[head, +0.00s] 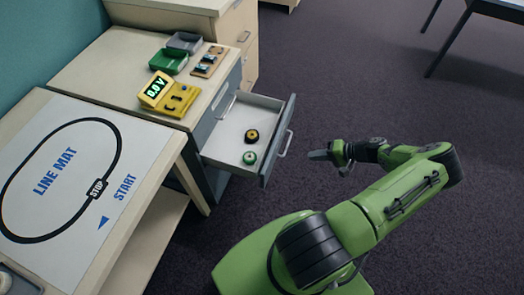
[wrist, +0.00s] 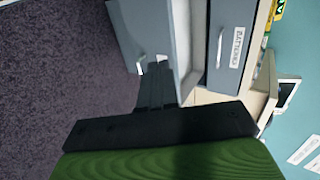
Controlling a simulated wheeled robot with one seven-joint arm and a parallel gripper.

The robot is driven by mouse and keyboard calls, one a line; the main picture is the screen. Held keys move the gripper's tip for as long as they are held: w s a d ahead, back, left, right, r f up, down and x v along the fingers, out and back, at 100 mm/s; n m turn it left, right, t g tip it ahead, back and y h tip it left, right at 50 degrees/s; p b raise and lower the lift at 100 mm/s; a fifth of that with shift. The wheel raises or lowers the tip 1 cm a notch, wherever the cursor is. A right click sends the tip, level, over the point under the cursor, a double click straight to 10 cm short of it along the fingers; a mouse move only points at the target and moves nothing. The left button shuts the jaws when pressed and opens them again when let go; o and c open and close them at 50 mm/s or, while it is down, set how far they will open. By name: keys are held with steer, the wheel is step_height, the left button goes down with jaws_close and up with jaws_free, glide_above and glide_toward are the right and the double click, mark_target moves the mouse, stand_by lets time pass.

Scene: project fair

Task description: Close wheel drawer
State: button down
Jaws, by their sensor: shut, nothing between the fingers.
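My gripper (head: 315,155) is to the right of the drawer front, with a small gap in the head view. In the wrist view the shut fingers (wrist: 158,70) point toward the drawer front (wrist: 150,25) and cover part of its handle. No object shows between them. Whether they touch the front cannot be told.
The cabinet top holds a yellow meter (head: 168,95), a green tray (head: 168,61) and a grey tray (head: 184,43). A closed drawer labelled like "battery" (wrist: 228,50) sits beside the open one. A line mat table (head: 125,215) stands left.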

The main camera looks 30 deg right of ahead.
steer(key=f, duration=0.2)
steer(key=b, duration=0.2)
glide_toward(273, 154)
steer(key=shift+m+t, duration=0.3)
steer(key=shift+t, duration=0.1)
steer(key=x, duration=0.3)
steer(key=f+x, duration=0.1)
steer(key=x, duration=0.1)
steer(key=shift+s+a+f, duration=0.15)
steer(key=shift+s+a, duration=0.05)
steer(key=shift+a, duration=0.05)
steer(key=shift+w+a, duration=0.25)
steer(key=shift+w, duration=0.1)
